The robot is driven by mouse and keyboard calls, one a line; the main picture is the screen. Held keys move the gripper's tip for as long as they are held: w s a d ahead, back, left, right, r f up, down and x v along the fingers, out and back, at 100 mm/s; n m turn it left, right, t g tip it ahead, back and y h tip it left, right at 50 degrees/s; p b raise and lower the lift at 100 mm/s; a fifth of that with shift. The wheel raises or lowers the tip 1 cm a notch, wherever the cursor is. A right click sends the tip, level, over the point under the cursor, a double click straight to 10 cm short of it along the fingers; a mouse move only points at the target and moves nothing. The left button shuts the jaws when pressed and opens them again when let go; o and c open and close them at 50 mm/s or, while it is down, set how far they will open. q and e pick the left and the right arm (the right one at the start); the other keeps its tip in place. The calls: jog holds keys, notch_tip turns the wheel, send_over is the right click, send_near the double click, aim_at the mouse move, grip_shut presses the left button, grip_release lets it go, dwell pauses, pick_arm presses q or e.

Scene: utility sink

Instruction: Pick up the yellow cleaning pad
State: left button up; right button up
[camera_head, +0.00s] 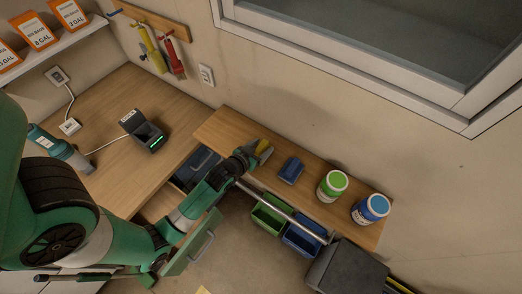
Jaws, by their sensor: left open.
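A small yellow pad (265,153) shows on the wooden shelf, left of a blue block. My left gripper (258,152) reaches it from the left and hides part of it. The gripper is open; whether its fingers touch the pad or stand around it is too small to tell. My right gripper is not in view.
On the shelf (225,128) stand the blue block (291,170), a green-lidded jar (332,186) and a blue-lidded jar (371,209). Below the shelf hang a metal rail (285,212), a green bin (268,214) and a blue bin (302,238). A black device (143,131) sits on the left counter.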

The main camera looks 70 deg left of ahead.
pick_arm(q)
grip_shut()
dwell(0.4)
